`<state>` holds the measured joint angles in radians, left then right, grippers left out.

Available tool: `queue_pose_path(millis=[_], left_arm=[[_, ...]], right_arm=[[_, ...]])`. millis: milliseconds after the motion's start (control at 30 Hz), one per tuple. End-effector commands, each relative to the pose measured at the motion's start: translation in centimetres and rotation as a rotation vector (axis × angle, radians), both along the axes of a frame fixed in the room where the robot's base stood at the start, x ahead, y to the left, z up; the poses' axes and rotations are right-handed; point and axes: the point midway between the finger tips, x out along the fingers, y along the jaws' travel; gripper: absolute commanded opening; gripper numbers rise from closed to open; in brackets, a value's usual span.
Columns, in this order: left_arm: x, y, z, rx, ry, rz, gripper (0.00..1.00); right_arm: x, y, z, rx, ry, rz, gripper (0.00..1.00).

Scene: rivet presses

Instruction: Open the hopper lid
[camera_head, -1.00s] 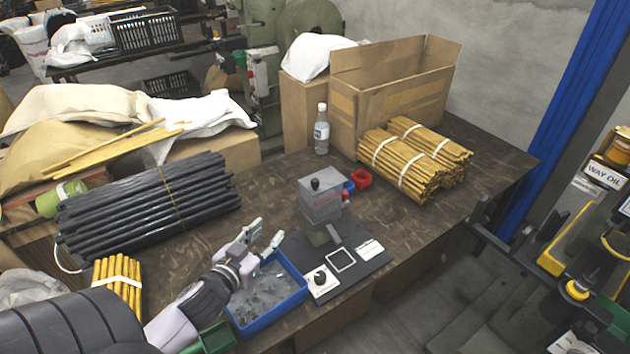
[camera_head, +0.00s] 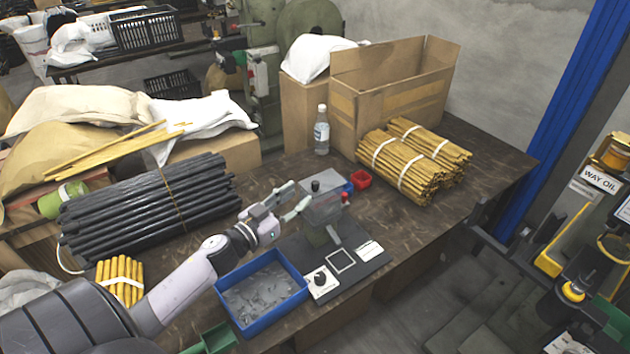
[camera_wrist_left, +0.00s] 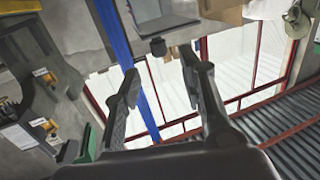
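The hopper (camera_head: 324,209) is a grey box on the dark press base (camera_head: 365,262). Its lid lies flat and shut, with a black knob (camera_head: 315,186) on top. My left gripper (camera_head: 298,195) is just left of the knob, its open fingers pointing toward it. In the left wrist view the two fingers (camera_wrist_left: 160,75) are spread with nothing between them. The black knob (camera_wrist_left: 157,46) shows just beyond and between the fingertips; contact is not visible. My right gripper is not in view.
A blue tray (camera_head: 301,289) of small grey parts is below my left arm. Small red (camera_head: 361,179) and blue bins sit behind the hopper. Black rods (camera_head: 150,208) lie left.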

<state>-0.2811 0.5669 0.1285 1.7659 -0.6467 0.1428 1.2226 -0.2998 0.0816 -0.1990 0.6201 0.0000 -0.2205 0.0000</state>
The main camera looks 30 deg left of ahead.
Motion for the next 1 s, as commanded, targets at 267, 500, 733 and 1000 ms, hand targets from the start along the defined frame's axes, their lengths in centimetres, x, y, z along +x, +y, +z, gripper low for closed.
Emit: queue_pose_path(millis=[267, 500, 733, 1000], left_arm=[[5.1, -0.7, 0.2, -0.001, -0.002, 0.001, 0.38], [7.3, -0.9, 0.0, -0.002, -0.001, 0.002, 0.38], [7.6, -1.0, -0.1, -0.001, 0.001, 0.001, 0.38], [7.6, -1.0, 0.0, -0.001, 0.001, 0.001, 0.28]], right_arm=[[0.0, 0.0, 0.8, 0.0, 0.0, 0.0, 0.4], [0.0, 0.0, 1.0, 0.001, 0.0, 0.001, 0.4], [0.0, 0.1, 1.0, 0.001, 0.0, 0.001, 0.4], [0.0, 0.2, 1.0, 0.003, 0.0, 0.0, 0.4]])
